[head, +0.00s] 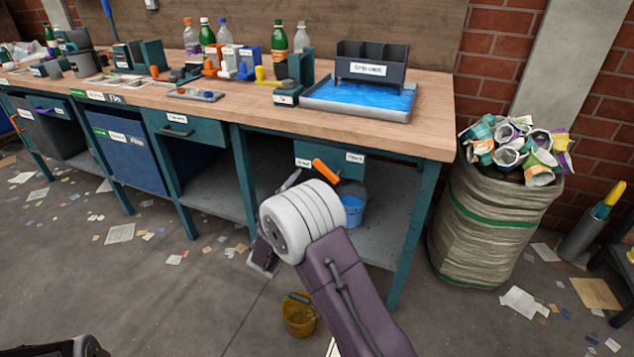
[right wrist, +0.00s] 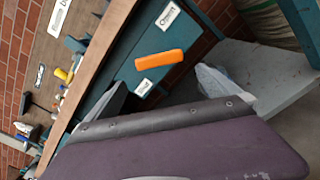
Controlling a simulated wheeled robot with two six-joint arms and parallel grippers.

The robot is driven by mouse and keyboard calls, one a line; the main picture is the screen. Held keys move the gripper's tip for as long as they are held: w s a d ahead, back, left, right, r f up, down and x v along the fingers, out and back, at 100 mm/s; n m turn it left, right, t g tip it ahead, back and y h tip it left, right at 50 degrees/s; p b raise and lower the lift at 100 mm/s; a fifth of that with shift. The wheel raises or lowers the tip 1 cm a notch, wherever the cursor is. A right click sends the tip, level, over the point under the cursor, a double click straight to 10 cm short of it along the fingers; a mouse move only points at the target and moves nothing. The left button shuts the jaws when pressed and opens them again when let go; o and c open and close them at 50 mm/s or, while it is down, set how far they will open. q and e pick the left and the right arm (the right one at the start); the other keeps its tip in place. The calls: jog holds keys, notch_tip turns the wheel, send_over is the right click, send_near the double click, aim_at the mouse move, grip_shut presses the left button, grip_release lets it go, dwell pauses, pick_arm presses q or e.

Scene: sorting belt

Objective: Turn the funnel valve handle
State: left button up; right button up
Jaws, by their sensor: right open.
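The orange handle (head: 326,170) sits on a teal panel under the right end of the workbench, tilted down to the right in the head view. In the right wrist view the handle (right wrist: 159,59) lies across the picture, between two white labels (right wrist: 167,15) and (right wrist: 143,88) that I cannot read surely. My right gripper (head: 273,222) is open, in front of the bench and mostly hidden behind my pale wrist in the head view. In the right wrist view its fingers (right wrist: 163,88) stand apart on either side below the handle, with nothing between them. I see no contact.
The workbench (head: 430,128) edge runs above the handle, and a bench leg (head: 415,215) stands to its right. A blue bucket (head: 353,208) sits below it. A yellow bucket (head: 299,315) is on the floor. A full sack (head: 490,225) stands right of the bench.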

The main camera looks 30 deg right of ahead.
aim_at(323, 174)
jog(key=b+x, duration=0.3)
jog(key=x, duration=0.5)
jog(key=shift+w+d, duration=0.1)
jog(key=shift+d, duration=0.2)
jog(key=shift+w+d, duration=0.2)
jog(key=shift+d, duration=0.05)
jog(key=shift+r, duration=0.1)
jog(key=c, duration=1.9)
